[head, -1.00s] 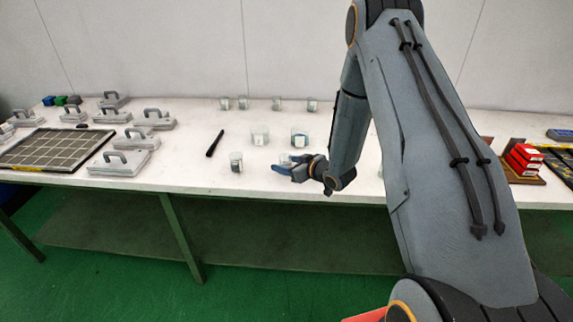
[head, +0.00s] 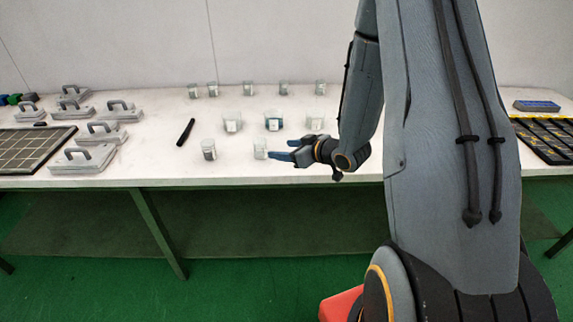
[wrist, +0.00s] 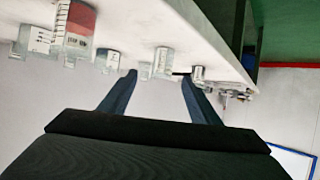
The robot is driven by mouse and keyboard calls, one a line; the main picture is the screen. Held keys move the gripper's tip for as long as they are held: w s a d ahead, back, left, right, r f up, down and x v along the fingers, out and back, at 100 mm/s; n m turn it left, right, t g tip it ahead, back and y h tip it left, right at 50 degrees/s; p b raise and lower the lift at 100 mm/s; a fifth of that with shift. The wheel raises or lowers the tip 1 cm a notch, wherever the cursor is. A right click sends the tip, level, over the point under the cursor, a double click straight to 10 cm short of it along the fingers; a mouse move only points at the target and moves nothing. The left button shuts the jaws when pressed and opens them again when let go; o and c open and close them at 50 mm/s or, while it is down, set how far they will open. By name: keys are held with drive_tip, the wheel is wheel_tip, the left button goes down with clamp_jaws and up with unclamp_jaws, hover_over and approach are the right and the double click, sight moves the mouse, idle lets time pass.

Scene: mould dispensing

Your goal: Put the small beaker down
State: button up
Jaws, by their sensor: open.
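A small clear beaker (head: 261,148) stands upright on the white table near its front edge. My gripper (head: 279,152) is just right of it, low over the table, with blue fingers pointing left towards it. The wrist view is upside down, with the table at the top. There my two fingers (wrist: 160,77) are spread apart with nothing held between them. A clear beaker (wrist: 163,62) shows beyond the gap, apparently the same one. Whether a fingertip still touches it, I cannot tell.
A beaker with dark contents (head: 208,150) stands to the left. Larger beakers (head: 232,121) (head: 273,121) stand behind, and several small ones (head: 248,88) line the back. A black stick (head: 185,132), handled grey blocks (head: 83,159) and a grid tray (head: 30,158) lie left.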

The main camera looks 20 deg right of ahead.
drive_tip(key=shift+d+r+g+h, duration=0.1)
drive_tip(key=shift+r+g+h, duration=0.3)
drive_tip(key=shift+h, duration=0.2)
drive_tip(key=s+a+r+m+g+h, duration=0.2)
drive_tip(key=s+g, duration=0.3)
drive_tip(key=s, duration=0.8)
drive_tip(key=s+a+r+m+g+h, duration=0.2)
drive_tip(key=s+a+r+m+g, duration=0.1)
drive_tip(key=s, duration=0.9)
wheel_tip(320, 180, up, 2)
drive_tip(key=shift+s+a+r+g, duration=0.1)
drive_tip(key=shift+s+a+g, duration=0.3)
drive_tip(key=shift+g, duration=0.6)
